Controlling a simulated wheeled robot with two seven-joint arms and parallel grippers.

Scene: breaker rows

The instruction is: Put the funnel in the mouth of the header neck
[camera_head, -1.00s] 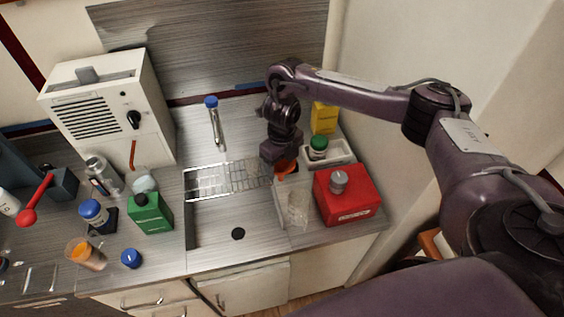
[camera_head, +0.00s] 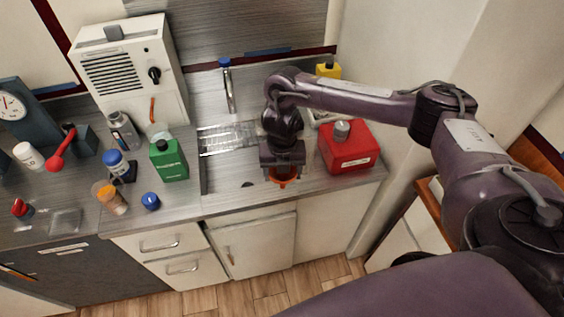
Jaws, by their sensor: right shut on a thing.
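The funnel (camera_head: 283,180) is orange and shows just below my right gripper (camera_head: 283,172), at the front right of the counter by the sink. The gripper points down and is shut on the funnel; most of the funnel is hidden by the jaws. I cannot make out the header neck for certain; a clear vessel seen earlier in this area is now hidden behind the gripper. I cannot tell whether the funnel touches anything below. My left gripper is not in view.
A red can (camera_head: 350,152) with a grey cap stands close right of the gripper. A green bottle (camera_head: 169,160), an amber-filled beaker (camera_head: 111,198) and a blue cap (camera_head: 150,201) are at left. A white appliance (camera_head: 128,75) stands behind.

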